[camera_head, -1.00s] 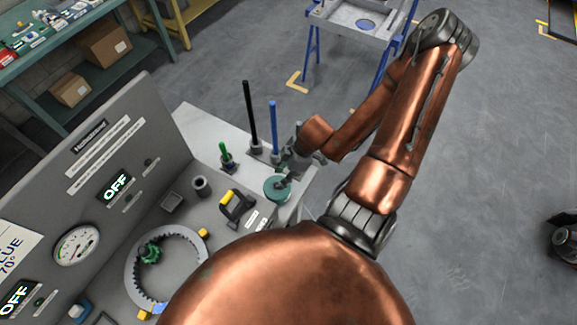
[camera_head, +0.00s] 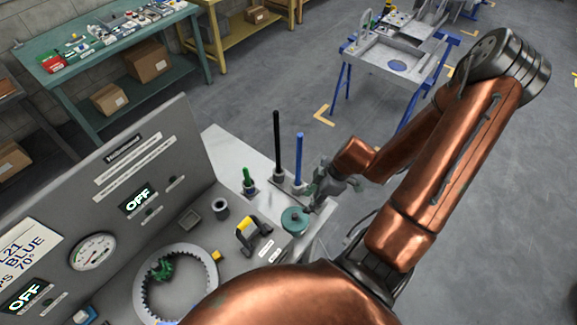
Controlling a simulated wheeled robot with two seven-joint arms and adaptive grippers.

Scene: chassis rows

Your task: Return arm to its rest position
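My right arm, copper-coloured, rises from the bottom of the head view, bends at the upper right and reaches back to the workbench. My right gripper (camera_head: 314,196) is at the bench's right end, just above and right of a round teal part (camera_head: 294,222). Its fingers are small and partly hidden, so I cannot tell whether they are open or touch the part. My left gripper is not in view.
The grey bench (camera_head: 225,150) carries a black rod (camera_head: 277,140), a blue rod (camera_head: 299,155), a green-topped post (camera_head: 248,180), a yellow-black handle (camera_head: 247,233) and a toothed ring (camera_head: 143,290). A blue-legged stand (camera_head: 398,66) is behind; open floor lies right.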

